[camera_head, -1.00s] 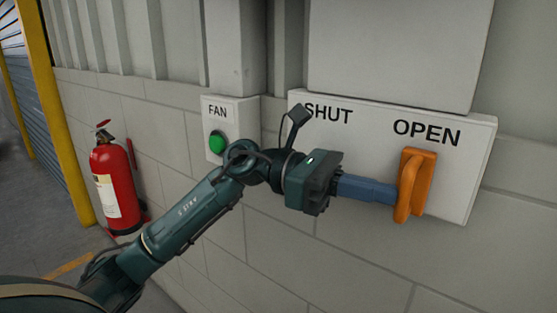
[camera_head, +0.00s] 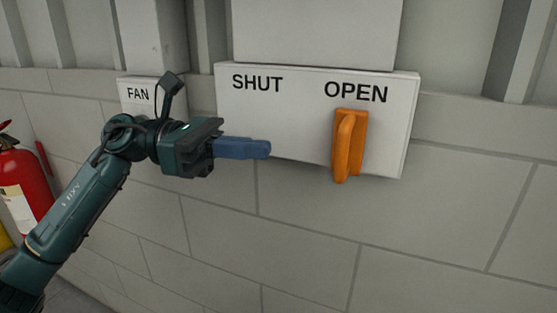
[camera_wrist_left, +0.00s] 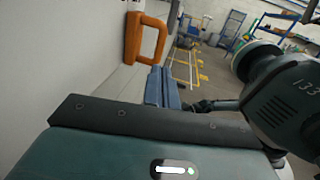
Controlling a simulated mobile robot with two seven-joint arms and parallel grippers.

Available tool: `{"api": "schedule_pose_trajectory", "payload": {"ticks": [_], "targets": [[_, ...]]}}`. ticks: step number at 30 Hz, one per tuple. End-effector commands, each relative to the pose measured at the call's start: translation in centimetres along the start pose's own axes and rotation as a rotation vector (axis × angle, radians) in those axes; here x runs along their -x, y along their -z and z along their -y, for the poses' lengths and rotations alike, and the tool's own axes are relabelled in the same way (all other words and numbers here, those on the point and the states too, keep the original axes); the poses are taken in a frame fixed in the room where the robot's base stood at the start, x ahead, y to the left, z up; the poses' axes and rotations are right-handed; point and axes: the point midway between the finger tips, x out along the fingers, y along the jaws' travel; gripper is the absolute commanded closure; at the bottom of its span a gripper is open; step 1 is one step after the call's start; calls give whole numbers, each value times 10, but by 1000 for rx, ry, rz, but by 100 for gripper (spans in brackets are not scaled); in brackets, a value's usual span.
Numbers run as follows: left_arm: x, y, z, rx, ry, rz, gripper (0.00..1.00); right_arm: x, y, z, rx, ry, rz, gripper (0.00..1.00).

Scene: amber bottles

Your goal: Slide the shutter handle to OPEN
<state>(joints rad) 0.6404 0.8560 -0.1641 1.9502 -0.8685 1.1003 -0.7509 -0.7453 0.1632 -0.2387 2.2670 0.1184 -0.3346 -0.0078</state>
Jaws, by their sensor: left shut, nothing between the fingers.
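The orange shutter handle (camera_head: 348,146) stands under the word OPEN on the white panel (camera_head: 300,118), at the panel's right side. It also shows in the left wrist view (camera_wrist_left: 146,38), ahead of the fingers and to their left. My left gripper (camera_head: 268,149) is shut and empty, its blue fingers pointing right. The fingertips are apart from the handle, with a clear gap to its left. In the left wrist view the blue fingers (camera_wrist_left: 163,88) lie together. My right gripper is not in view.
The FAN box (camera_head: 137,92) is on the wall behind my left arm, its button hidden. A red fire extinguisher (camera_head: 22,180) stands at the far left. The wall below and right of the panel is clear. The left wrist view shows a trolley (camera_wrist_left: 232,28) far off.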

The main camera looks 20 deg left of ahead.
Motion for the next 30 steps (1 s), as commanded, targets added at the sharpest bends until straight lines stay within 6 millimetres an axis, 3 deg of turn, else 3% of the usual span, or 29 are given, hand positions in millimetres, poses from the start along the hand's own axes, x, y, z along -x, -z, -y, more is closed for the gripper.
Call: {"api": "schedule_pose_trajectory", "payload": {"ticks": [3, 10, 30], "targets": [[26, 3, -1, 1, -3, -1, 100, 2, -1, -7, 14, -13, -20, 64], [53, 0, 0, -1, 0, 0, 100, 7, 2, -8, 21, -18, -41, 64], [56, 1, 0, 13, 3, 11, 100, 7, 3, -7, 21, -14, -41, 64]]}}
